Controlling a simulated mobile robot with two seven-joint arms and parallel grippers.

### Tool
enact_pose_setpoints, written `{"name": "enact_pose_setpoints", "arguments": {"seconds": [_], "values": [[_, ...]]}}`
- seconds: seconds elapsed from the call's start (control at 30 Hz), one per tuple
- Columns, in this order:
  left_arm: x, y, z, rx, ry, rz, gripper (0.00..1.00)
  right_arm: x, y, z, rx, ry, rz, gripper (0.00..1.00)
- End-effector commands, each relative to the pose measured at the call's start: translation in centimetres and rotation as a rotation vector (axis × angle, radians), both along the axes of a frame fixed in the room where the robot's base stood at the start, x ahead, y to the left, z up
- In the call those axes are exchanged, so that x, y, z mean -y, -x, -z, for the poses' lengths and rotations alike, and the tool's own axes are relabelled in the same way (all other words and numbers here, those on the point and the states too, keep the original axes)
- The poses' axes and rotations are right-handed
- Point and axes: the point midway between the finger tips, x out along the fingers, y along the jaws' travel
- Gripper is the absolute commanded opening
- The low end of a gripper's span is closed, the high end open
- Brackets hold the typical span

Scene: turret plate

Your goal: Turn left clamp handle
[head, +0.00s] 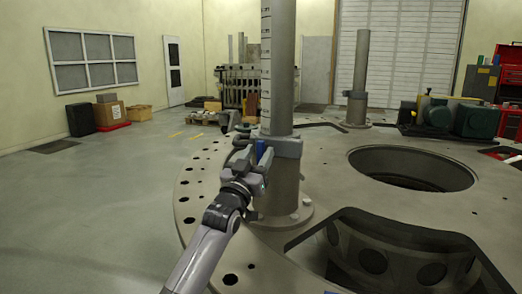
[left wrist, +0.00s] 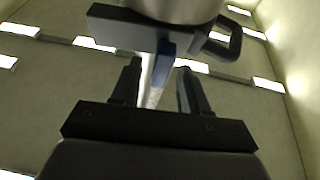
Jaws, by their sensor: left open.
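A grey clamp (head: 287,147) sits around the tall marked post on the near left of the turret plate. A small blue handle (head: 261,149) shows on its left side, facing my arm. My left gripper (head: 254,160) is open at that side of the clamp. In the left wrist view, the clamp (left wrist: 120,27) crosses above the two open fingers (left wrist: 158,82). The blue handle (left wrist: 165,62) stands in line with the gap between them; whether they touch it I cannot tell. A dark loop (left wrist: 228,42) sticks out at the clamp's right. My right gripper is not in view.
The marked post (head: 278,65) rises through the clamp from a bolted flange. The turret plate (head: 330,180) has a large round hole and a deep front opening. A second post (head: 360,75) stands farther back. The floor at the left is clear.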

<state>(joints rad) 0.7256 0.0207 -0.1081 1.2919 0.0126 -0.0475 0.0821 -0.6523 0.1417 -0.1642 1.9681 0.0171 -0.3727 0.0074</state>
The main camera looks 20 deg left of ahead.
Motion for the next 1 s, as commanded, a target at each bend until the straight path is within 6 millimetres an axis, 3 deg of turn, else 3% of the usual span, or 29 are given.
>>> {"name": "enact_pose_setpoints", "arguments": {"seconds": [0.23,0.63,0.77,1.0], "values": [[0.2,-1.6,-0.7,0.0,0.0,0.0,0.45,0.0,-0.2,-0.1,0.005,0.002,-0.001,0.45],[0.2,-2.0,-0.8,-0.001,0.0,0.0,0.45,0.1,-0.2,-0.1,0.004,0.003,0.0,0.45],[0.2,-2.0,-0.8,-0.001,0.0,0.0,0.02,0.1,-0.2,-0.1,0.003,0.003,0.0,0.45],[0.2,-2.0,-0.8,0.0,-0.006,0.0,0.0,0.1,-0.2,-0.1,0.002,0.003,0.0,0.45]]}}
